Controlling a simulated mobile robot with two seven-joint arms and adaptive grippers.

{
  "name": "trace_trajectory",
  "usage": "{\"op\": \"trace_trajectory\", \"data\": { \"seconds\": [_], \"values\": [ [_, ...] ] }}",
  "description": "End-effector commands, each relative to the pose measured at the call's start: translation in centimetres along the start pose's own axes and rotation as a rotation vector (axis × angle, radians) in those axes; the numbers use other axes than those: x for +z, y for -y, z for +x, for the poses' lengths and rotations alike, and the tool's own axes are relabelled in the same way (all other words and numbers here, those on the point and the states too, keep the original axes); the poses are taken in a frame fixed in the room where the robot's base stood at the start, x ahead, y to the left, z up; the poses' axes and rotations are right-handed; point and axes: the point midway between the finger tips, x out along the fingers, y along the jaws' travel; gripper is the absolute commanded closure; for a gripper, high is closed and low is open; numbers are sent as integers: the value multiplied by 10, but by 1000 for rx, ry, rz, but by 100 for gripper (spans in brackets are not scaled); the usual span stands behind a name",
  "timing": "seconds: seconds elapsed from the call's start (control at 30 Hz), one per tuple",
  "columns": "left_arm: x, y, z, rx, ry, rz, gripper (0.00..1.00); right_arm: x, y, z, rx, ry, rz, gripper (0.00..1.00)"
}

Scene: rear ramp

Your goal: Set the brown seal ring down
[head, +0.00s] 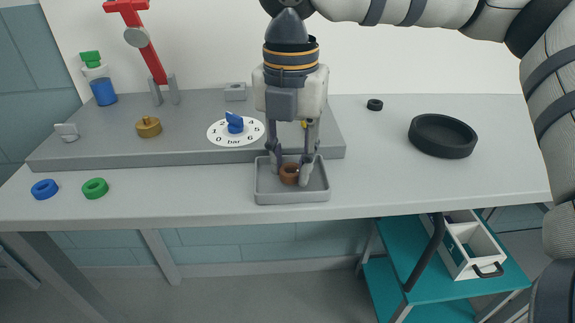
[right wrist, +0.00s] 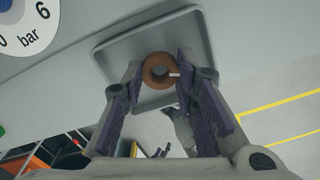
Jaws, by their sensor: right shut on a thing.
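The brown seal ring (head: 289,174) is between the fingertips of my right gripper (head: 292,167), inside the outline of the grey tray (head: 292,198) at the bench's front edge. In the right wrist view the ring (right wrist: 149,69) sits between the two fingertips (right wrist: 161,63), with the tray (right wrist: 122,55) behind it. The gripper points down and is shut on the ring. I cannot tell whether the ring touches the tray floor. My left gripper is not in view.
A grey raised plate (head: 190,150) with a bar dial (head: 220,138) and blue knob stands behind the tray. A blue ring (head: 44,189) and a green ring (head: 95,188) lie at left. A black dish (head: 443,137) and small black ring (head: 374,104) lie at right.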

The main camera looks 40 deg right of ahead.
Motion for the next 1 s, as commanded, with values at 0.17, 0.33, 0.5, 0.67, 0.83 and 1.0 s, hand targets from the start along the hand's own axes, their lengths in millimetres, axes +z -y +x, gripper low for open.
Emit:
{"op": "trace_trajectory", "data": {
  "seconds": [0.17,0.33,0.5,0.67,0.83,1.0],
  "values": [
    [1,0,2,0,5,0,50,0,0,6,2,2,-1,99],
    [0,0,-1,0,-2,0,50,0,0,7,3,2,0,99],
    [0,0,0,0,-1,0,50,-1,0,8,3,1,0,53],
    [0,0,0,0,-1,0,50,-1,0,9,2,1,0,53],
    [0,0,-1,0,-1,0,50,0,0,-2,4,4,0,53],
    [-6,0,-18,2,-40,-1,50,0,0,-52,13,10,2,53]
  ]
}}
